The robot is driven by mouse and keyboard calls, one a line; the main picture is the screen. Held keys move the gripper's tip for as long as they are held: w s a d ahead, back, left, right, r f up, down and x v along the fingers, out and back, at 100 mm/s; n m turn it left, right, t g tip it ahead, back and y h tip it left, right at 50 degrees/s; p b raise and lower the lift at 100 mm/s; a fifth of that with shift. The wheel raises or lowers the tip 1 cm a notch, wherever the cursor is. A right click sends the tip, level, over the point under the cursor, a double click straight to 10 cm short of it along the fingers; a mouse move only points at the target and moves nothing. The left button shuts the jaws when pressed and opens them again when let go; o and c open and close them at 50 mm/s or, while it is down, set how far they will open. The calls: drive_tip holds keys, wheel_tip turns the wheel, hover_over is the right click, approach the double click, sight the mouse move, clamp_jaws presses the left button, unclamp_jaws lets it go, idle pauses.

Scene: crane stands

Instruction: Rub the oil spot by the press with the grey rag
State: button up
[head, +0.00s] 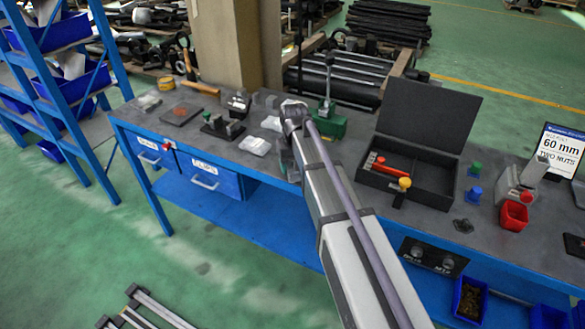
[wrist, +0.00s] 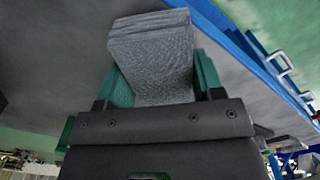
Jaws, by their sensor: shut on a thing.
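The grey rag (wrist: 152,55) is a folded, textured pad in the wrist view. My gripper (wrist: 160,85) is shut on it, with a green finger on each side. The rag is over the grey bench top; whether it touches is unclear. In the head view my arm reaches to the bench beside the green press (head: 328,125), which has an upright lever, and hides the fingertips. A small dark patch (head: 463,226) lies near the bench's front edge, right of the open black case; I cannot tell if it is the oil spot. No spot shows clearly right by the press.
The bench (head: 340,152) carries an open black case (head: 420,160), a red bin (head: 514,215), a sign (head: 560,150), a white packet (head: 255,146) and a dark fixture (head: 221,126). Blue drawers (head: 215,178) hang below the front edge.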

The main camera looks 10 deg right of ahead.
sight(292, 167)
drive_tip(key=shift+w+d, duration=0.85)
drive_tip(key=shift+w, duration=0.2)
drive_tip(key=shift+w+d, duration=0.8)
drive_tip(key=shift+w, duration=0.25)
drive_tip(key=shift+s+a, duration=1.1)
drive_tip(key=shift+s, duration=0.35)
drive_tip(key=shift+s+a, duration=1.1)
drive_tip(key=shift+s, duration=0.3)
wheel_tip(292, 167, up, 8)
drive_tip(key=p, duration=0.7)
drive_tip(key=shift+f, duration=0.25)
